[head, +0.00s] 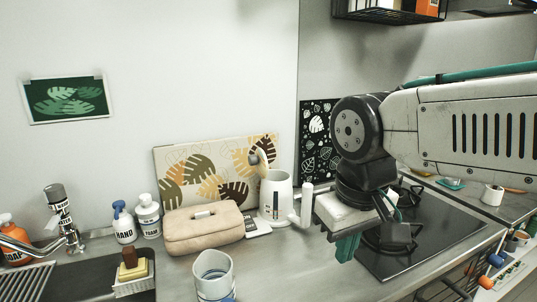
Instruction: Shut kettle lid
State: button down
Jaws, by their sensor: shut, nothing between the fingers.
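A white kettle (276,197) stands on the counter against the back wall, in front of a leaf-patterned board. Its lid (262,162) appears raised at the top, tilted up on the left side. The kettle's handle (307,203) is on the right. My gripper (347,247) is to the right of the kettle and nearer the camera, pointing down with teal fingers, shut and empty. It is apart from the kettle. My wrist and arm hide part of the hob behind them.
A beige pouch (203,230) lies left of the kettle. A white-and-blue cup (213,275) stands at the front. Soap bottles (147,215) and a sink are at left. A black hob (425,240) lies right. Bare counter lies between cup and hob.

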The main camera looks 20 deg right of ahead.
jog(key=w+a+r+t+h, duration=0.15)
jog(key=w+r, duration=0.25)
jog(key=w, duration=0.8)
jog(key=w+a+r+g+h, duration=0.15)
jog(key=w+r, duration=0.25)
jog(key=w, duration=0.7)
jog(key=w+a+t+h, duration=0.1)
jog(key=w+a, duration=0.2)
jog(key=w, duration=0.3)
jog(key=w+a+f+m+t, duration=0.1)
jog(key=w+a, duration=0.2)
jog(key=w, duration=0.3)
jog(key=w+a+t+h, duration=0.1)
jog(key=w+a, duration=0.1)
jog(key=w, duration=0.5)
jog(key=w+d+f, duration=0.3)
jog(key=d+f, duration=0.4)
jog(key=d, duration=0.1)
jog(key=shift+w+d+f, duration=0.15)
jog(key=shift+w+f, duration=0.15)
jog(key=shift+f, duration=0.1)
